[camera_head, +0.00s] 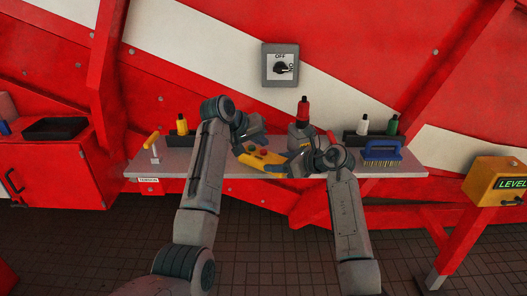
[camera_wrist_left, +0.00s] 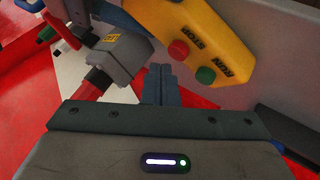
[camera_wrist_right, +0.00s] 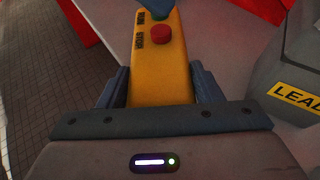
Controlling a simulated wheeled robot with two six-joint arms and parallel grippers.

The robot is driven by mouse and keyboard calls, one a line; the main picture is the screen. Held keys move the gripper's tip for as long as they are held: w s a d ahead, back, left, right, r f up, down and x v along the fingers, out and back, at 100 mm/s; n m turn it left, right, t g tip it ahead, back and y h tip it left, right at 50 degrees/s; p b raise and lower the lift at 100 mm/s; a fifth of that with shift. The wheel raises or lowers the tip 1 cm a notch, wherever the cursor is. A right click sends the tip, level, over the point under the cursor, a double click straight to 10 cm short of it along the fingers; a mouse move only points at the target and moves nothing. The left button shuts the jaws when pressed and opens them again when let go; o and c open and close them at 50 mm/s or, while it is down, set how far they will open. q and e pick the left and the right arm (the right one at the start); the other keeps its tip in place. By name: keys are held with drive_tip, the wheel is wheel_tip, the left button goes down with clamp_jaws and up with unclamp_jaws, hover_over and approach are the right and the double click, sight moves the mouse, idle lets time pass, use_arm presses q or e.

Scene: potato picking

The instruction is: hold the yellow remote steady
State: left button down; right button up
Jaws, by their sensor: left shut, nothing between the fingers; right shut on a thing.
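The yellow remote (camera_head: 264,161) has a red STOP button and a green RUN button. My right gripper (camera_wrist_right: 160,88) is shut on its body, with one finger on each side, and holds it over the shelf. In the left wrist view the remote (camera_wrist_left: 205,28) lies at the upper right with its red button (camera_wrist_left: 178,48) and green button (camera_wrist_left: 205,75). My left gripper (camera_wrist_left: 158,80) is shut and empty beside these buttons. In the right wrist view its blue-grey tip covers the green button's place; I cannot tell whether it touches.
A yellow LEVEL box (camera_head: 487,180) stands right. A switch (camera_head: 280,65) is on the wall.

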use_arm(q)
drive_tip(key=shift+f, duration=0.1)
idle(0.6)
drive_tip(key=shift+f, duration=0.3)
drive_tip(key=shift+f, duration=0.45)
idle(0.7)
drive_tip(key=shift+r, duration=0.85)
wheel_tip(320, 180, up, 5)
idle(0.5)
idle(0.5)
